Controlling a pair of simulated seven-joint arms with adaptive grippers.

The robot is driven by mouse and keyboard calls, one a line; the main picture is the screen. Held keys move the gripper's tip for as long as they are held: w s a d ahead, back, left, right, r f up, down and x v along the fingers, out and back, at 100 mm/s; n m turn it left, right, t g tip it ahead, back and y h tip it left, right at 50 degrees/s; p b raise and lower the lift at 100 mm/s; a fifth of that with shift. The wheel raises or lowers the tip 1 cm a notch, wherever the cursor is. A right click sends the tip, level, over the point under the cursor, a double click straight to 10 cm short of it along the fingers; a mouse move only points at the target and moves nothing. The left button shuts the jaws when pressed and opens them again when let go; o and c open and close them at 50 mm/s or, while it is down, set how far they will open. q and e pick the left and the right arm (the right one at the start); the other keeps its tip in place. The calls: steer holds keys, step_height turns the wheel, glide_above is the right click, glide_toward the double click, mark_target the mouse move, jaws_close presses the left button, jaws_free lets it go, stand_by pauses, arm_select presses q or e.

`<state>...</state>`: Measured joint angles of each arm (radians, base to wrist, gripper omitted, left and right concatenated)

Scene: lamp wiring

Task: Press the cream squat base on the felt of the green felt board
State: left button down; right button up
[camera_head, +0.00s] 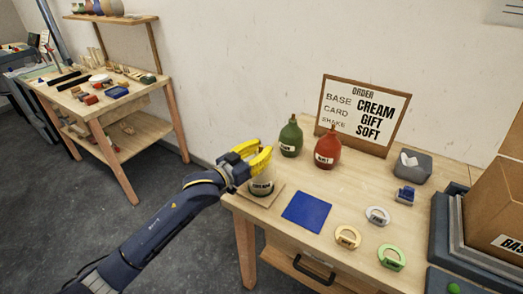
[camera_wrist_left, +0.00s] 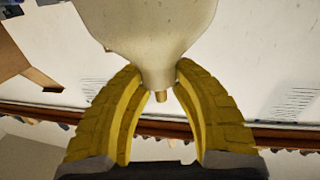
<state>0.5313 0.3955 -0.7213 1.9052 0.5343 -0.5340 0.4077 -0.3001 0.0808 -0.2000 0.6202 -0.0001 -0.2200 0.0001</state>
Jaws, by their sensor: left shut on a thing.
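The cream squat base (camera_head: 261,187), with a dark-lettered label, is at the left end of the order table. My left gripper (camera_head: 262,157) is shut on its narrow neck from above; the left wrist view shows the yellow fingers (camera_wrist_left: 160,97) on either side of the neck of the cream body (camera_wrist_left: 150,30). A tan square board (camera_head: 273,197) lies under the base; I cannot tell whether they touch. A flat blue square (camera_head: 307,212) lies just right of it. No green felt board can be made out. My right gripper is not in view.
A green bottle-shaped base (camera_head: 290,138) and a red one (camera_head: 327,148) stand behind, before the order sign (camera_head: 361,113). Three rings, white (camera_head: 377,216), tan (camera_head: 348,237) and green (camera_head: 391,257), lie at the right. A cardboard box (camera_head: 495,205) stands at the far right.

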arm_select(q)
steer(key=shift+r, duration=2.95)
